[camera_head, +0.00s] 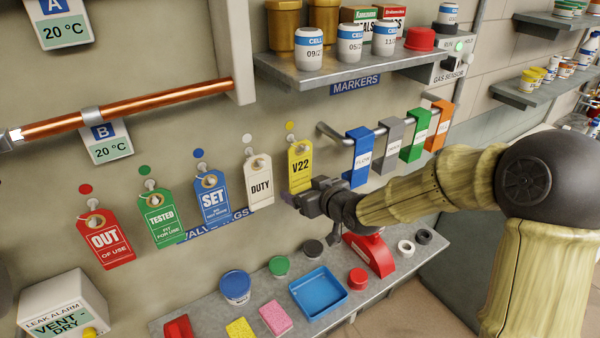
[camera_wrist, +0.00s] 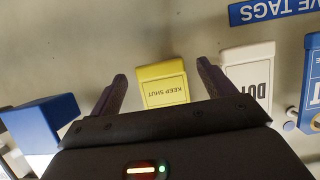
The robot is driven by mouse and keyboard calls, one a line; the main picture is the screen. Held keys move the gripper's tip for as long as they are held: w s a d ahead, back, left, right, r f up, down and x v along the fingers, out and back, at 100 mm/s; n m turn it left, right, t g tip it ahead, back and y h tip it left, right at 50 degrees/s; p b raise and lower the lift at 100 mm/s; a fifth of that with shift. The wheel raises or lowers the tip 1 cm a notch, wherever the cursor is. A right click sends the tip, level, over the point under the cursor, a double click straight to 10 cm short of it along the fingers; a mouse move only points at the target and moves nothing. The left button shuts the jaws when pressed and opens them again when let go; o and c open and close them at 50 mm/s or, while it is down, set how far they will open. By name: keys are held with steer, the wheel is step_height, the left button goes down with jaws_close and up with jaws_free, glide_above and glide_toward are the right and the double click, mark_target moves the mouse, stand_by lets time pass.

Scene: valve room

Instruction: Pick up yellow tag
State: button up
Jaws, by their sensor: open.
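The yellow tag (camera_head: 300,165), marked "V22", hangs on the wall under a yellow dot, at the right end of a row of tags. In the wrist view the yellow tag (camera_wrist: 162,85) shows upside down with the words "KEEP SHUT", between my fingers. My gripper (camera_head: 296,199) is at the tag's lower edge in the head view. In the wrist view my gripper (camera_wrist: 160,85) is open, with one finger on each side of the tag.
A white "DUTY" tag (camera_head: 259,182) hangs close on the left, with blue, green and red tags beyond. A rail with hanging blue (camera_head: 358,158), grey, green and orange pieces is on the right. A shelf (camera_head: 345,75) is above; a lower shelf with a blue tray (camera_head: 318,292) is below.

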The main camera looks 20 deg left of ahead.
steer(key=c, duration=1.1)
steer(key=shift+o, duration=0.2)
steer(key=shift+r, duration=0.1)
